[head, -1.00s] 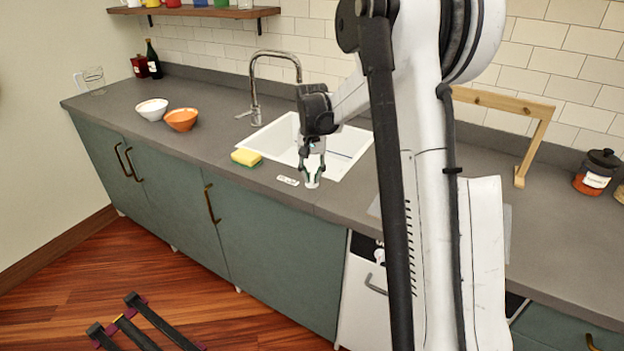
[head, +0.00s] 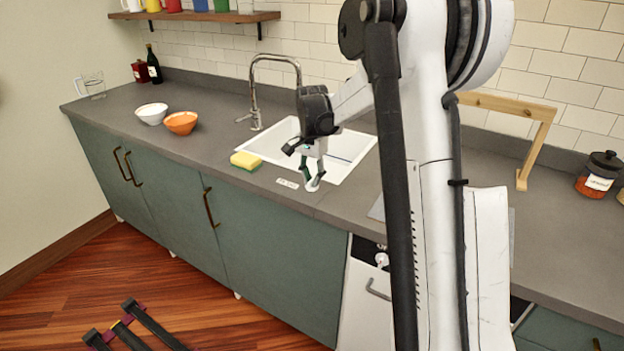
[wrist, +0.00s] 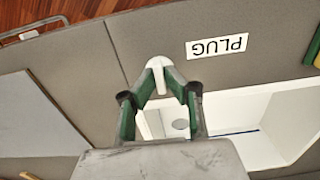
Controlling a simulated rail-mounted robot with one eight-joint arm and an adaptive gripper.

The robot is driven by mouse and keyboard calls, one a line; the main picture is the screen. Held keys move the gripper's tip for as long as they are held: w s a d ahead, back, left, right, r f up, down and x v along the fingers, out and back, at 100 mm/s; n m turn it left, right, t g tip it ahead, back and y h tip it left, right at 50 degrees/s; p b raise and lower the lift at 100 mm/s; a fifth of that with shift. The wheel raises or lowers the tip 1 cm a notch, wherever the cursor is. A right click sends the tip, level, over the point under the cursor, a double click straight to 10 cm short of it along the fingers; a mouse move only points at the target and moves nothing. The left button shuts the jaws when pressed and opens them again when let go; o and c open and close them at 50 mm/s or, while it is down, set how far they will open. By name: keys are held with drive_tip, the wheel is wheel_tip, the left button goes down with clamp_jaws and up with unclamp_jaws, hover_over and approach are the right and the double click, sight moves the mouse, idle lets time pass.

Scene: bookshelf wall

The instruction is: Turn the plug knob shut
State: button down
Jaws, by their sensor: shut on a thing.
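The plug knob (head: 311,188) is a small white knob on the grey counter, at the front edge of the sink. In the wrist view the knob (wrist: 157,62) shows as a white rounded piece between the fingertips, beside the white "PLUG" label (wrist: 216,46). My gripper (head: 314,180) points down onto the knob, and its green-and-dark fingers are shut on it. In the wrist view my gripper (wrist: 160,73) has its two fingers converging on the knob, partly hiding it. The white sink (head: 345,160) lies just behind; its grey drain (wrist: 180,124) shows between the fingers.
A yellow-green sponge (head: 246,160) lies left of the knob. The chrome faucet (head: 255,95) rises behind the sink. An orange bowl (head: 181,123) and a white bowl (head: 152,113) stand farther left. A wooden frame (head: 523,150) stands on the right.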

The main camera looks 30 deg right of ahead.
sight(312, 180)
drive_tip(key=c, duration=1.8)
unclamp_jaws()
drive_tip(key=shift+r, duration=0.1)
wheel_tip(312, 180, up, 12)
drive_tip(key=shift+f, duration=0.1)
